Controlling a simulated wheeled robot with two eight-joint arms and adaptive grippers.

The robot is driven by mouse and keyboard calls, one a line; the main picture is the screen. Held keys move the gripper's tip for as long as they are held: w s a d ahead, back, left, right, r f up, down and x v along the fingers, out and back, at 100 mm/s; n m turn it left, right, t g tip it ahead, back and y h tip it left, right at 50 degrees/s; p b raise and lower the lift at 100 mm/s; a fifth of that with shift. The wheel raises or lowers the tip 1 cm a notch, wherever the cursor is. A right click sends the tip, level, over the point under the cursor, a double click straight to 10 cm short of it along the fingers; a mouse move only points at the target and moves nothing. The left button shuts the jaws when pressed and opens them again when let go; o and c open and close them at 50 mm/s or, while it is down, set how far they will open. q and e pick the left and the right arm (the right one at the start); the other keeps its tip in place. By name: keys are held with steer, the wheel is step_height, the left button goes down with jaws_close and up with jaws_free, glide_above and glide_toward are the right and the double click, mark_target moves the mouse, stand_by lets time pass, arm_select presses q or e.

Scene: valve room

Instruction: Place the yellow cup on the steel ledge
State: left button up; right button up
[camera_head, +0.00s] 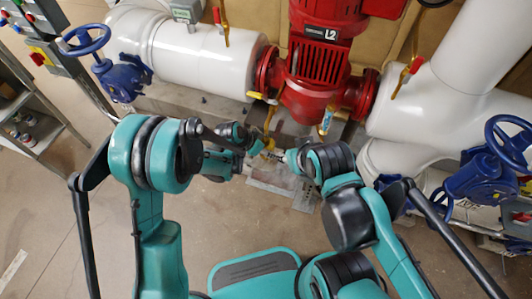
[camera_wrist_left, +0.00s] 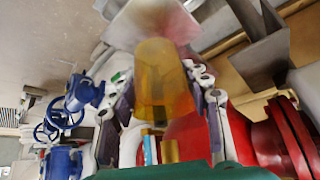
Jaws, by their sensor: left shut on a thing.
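The yellow cup (camera_wrist_left: 165,72) is translucent and shows large in the middle of the left wrist view. My left gripper (camera_wrist_left: 165,92) has one finger on each side of it and is shut on it. In the head view my left gripper (camera_head: 262,146) is small, in front of the red pump; the cup is not clear there. A pale steel plate (camera_wrist_left: 150,22) lies just beyond the cup in the left wrist view, perhaps the ledge. I cannot tell whether cup and plate touch. My right arm's end is close by in the head view, but its fingers are not clear.
A red pump (camera_head: 318,70) stands behind the grippers, between white pipes (camera_head: 205,58). Blue valves (camera_head: 122,78) flank it. A yellow-handled lever (camera_head: 262,97) hangs close to my left gripper. A shelf cart (camera_head: 30,120) stands at the left. Bare floor (camera_head: 45,215) is free at lower left.

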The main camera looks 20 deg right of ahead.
arm_select(q)
steer(key=shift+f+b, duration=0.45)
steer(key=shift+f, duration=0.9)
steer(key=shift+f, duration=0.15)
steer(key=o, duration=1)
